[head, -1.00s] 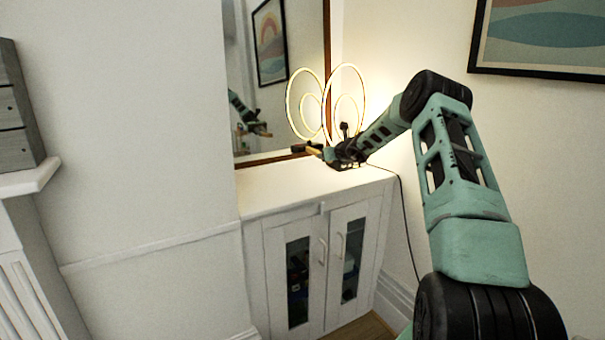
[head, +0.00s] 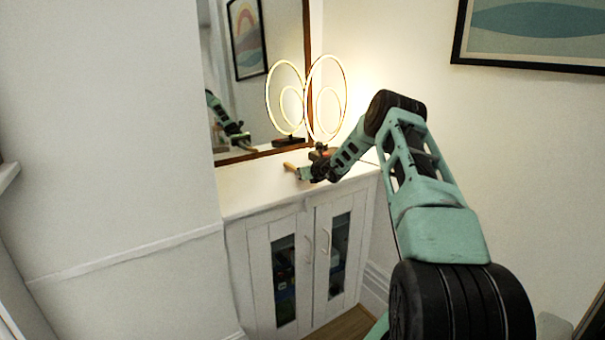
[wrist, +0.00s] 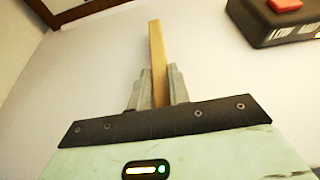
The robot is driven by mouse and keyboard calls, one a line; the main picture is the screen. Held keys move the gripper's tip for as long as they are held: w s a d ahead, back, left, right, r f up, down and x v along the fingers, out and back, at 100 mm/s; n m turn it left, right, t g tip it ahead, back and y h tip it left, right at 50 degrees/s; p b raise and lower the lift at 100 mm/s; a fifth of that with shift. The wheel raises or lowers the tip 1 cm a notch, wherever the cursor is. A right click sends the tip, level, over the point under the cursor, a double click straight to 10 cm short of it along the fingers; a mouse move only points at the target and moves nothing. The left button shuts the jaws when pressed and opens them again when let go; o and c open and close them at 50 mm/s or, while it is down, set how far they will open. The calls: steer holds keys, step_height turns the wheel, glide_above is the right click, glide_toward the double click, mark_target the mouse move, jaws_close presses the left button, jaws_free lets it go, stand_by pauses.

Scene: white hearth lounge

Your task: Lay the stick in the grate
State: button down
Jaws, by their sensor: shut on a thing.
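The stick (wrist: 157,50) is a pale wooden bar. In the wrist view it stands out forward from between the fingers of my gripper (wrist: 157,88), which is shut on it. In the head view the stick (head: 290,166) shows as a small tan tip beyond my gripper (head: 301,172), over the top of the white cabinet. I cannot tell whether the stick touches the cabinet top. The grate is not in view in either picture.
The white cabinet (head: 253,260) has glazed doors. A lit ring lamp (head: 346,100) stands on it before a framed mirror (head: 245,100). A dark box with a red piece (wrist: 275,28) is at upper right in the wrist view. A white ledge (head: 7,176) shows at far left.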

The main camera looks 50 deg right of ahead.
steer(key=shift+f, duration=0.2)
steer(key=c, duration=1.3)
jaws_free()
steer(key=shift+r, duration=0.15)
steer(key=b+v, duration=0.1)
steer(key=v, duration=1.1)
